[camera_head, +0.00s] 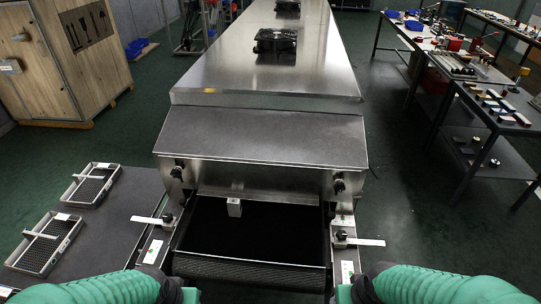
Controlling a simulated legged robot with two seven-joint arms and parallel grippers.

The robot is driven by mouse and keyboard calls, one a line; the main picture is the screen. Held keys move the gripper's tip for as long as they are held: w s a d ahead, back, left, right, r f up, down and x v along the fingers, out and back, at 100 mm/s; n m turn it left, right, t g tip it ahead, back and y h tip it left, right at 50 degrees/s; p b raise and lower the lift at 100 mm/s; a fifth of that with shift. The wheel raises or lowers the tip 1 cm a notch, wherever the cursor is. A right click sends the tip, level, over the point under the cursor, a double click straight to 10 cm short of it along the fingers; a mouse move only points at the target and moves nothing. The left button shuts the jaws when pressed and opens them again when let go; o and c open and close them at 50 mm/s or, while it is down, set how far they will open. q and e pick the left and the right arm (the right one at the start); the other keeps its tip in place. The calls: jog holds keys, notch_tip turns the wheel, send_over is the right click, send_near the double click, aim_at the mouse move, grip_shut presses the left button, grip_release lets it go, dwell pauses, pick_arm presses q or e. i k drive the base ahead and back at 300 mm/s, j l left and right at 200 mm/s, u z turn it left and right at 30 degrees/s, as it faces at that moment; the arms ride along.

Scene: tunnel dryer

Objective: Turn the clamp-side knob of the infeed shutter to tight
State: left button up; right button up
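The steel tunnel dryer (265,135) stands straight ahead with its infeed mouth facing me. A dark knob (178,172) sits at the left end of the hood's front face, and a second dark knob (339,186) sits at the right end. I cannot tell which is the clamp-side knob or how tight either is. The shutter's edge is hard to make out under the hood. A small pale block (234,207) hangs at the opening. Both of my green-sleeved arms show at the bottom edge, below the infeed; neither gripper is in view.
A dark mesh belt (250,268) runs into the opening. Brackets with pale bars stand at its left (165,219) and right (345,239). Two wire trays (92,184) (45,243) lie on the left table. A wooden crate (65,60) and cluttered benches (450,68) stand farther off.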

aim_at(339, 185)
jog(key=j+z, duration=0.25)
jog(key=z, duration=0.2)
jog(key=k+j+z, duration=0.15)
jog(key=z, duration=0.25)
jog(key=j, duration=0.1)
